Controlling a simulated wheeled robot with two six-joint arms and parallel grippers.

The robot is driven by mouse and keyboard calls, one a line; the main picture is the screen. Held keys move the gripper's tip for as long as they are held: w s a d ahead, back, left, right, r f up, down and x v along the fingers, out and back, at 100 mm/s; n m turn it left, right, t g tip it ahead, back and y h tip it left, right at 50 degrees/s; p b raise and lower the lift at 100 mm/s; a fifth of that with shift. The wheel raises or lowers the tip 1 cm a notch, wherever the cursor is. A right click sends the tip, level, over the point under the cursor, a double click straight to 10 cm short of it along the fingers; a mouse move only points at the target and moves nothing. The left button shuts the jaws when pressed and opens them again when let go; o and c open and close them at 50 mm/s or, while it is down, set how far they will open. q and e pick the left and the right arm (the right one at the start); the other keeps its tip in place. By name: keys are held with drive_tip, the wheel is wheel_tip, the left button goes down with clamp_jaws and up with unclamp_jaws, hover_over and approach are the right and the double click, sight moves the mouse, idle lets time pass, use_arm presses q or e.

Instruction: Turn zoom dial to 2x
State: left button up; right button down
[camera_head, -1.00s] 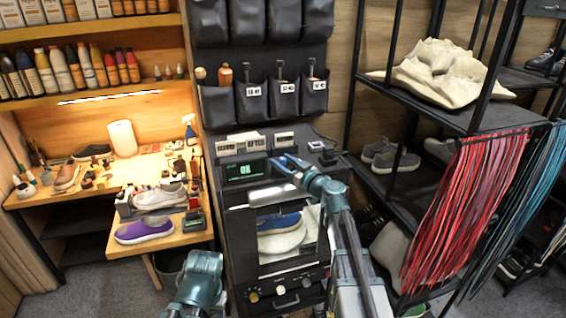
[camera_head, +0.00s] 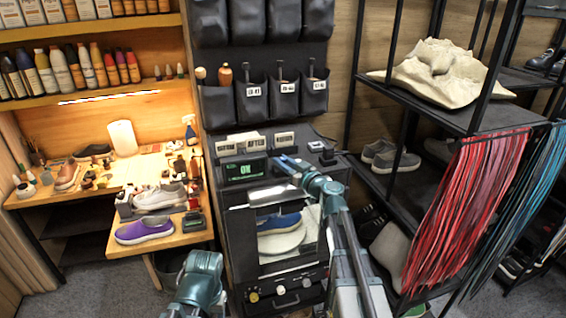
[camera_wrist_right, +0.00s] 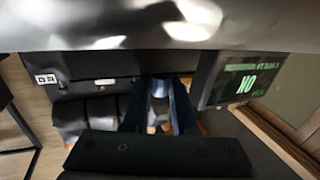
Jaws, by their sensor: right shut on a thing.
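The machine (camera_head: 235,225) stands in the middle of the head view, with a lit green display (camera_head: 243,169) that reads "ON". The display also shows upside down in the right wrist view (camera_wrist_right: 247,82). My right gripper (camera_head: 285,163) is at the machine's top, just right of the display. In the right wrist view its fingers (camera_wrist_right: 160,105) are shut on a small part, mostly hidden between them. I cannot make out a 2x mark or the zoom dial's setting. Only a teal part of my left arm shows at the bottom; its gripper is out of view.
A blue sneaker (camera_head: 278,222) sits behind the machine's window. Several knobs (camera_head: 280,291) are on its lower front panel. A workbench (camera_head: 180,238) with shoes stands left; a black rack (camera_head: 410,190) with hanging red laces (camera_head: 465,205) stands close on the right.

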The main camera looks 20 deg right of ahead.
drive_tip(key=m+h, duration=0.1)
drive_tip(key=m+t+h, duration=0.1)
drive_tip(key=h, duration=0.1)
drive_tip(key=shift+s+a+h, duration=0.1)
drive_tip(key=shift+a+h, duration=0.05)
drive_tip(key=shift+h, duration=0.15)
drive_tip(key=shift+m+h, duration=2.1)
drive_tip(key=shift+h, duration=0.9)
drive_tip(key=shift+m+h, duration=0.3)
drive_tip(key=shift+h, duration=0.1)
drive_tip(key=c, duration=0.7)
unclamp_jaws()
